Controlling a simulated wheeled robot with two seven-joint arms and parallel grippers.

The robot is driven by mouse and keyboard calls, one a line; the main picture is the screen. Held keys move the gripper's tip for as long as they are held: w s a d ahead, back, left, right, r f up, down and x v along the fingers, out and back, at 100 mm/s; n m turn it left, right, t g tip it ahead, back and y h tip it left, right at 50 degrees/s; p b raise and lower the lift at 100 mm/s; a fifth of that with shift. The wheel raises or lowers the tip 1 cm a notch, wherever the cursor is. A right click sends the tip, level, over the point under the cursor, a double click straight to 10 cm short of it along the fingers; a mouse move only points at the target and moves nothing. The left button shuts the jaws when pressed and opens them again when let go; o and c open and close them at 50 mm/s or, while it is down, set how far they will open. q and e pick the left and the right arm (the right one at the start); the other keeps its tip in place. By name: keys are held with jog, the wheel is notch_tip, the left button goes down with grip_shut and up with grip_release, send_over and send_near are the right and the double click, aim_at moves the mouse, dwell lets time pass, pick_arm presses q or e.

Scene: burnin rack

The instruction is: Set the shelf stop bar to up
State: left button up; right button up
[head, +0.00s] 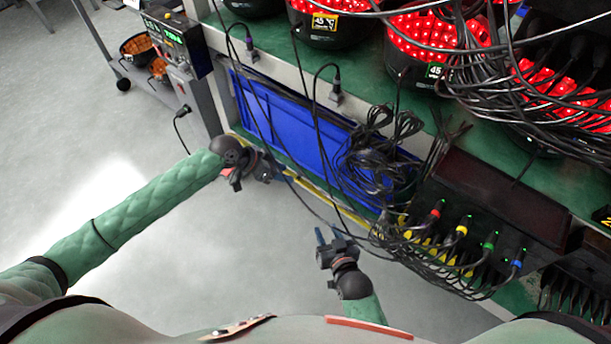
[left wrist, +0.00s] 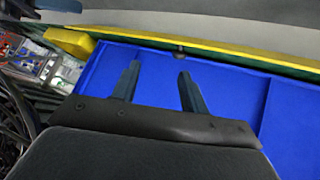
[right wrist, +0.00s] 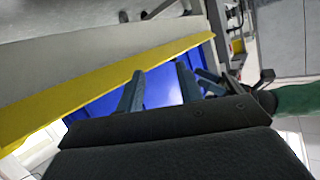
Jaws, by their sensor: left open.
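A long yellow bar (head: 318,188), which looks like the shelf stop bar, runs along the front edge of the lower shelf. It also crosses the top of the left wrist view (left wrist: 230,50) and slants across the right wrist view (right wrist: 110,85). I cannot tell whether it is up or down. My left gripper (head: 272,172) is beside the bar's left part; its two fingers (left wrist: 158,72) are apart and empty, in front of a blue surface. My right gripper (head: 331,233) is open and empty, short of the bar's right part; its fingers (right wrist: 160,72) are apart.
A blue bin (head: 300,125) lies on the lower shelf behind the bar. Black cables (head: 375,150) hang over it. At right, a black box (head: 500,200) has several coloured plugs. Red-lit round units (head: 430,35) fill the upper shelf. Floor (head: 210,265) between my arms is clear.

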aim_at(296, 177)
pick_arm(q)
jog(key=shift+w+d+f+b, duration=0.25)
jog(key=shift+w+d+f, duration=0.45)
jog(key=shift+f, duration=0.3)
jog(key=shift+w+d+f+b, duration=0.25)
jog(key=shift+w+d+f, duration=0.35)
jog(key=shift+w+f, duration=0.35)
jog(key=shift+w+d+f+b, duration=0.25)
jog(key=shift+w+d+f, duration=0.4)
jog(key=shift+f, duration=0.4)
pick_arm(e)
notch_tip(296, 177, up, 6)
jog(key=w+t+y, duration=0.1)
jog(key=w+t, duration=0.2)
jog(key=shift+r+t, duration=0.25)
jog(key=shift+t, duration=0.05)
jog(key=shift+d, duration=0.1)
pick_arm(q)
grip_shut()
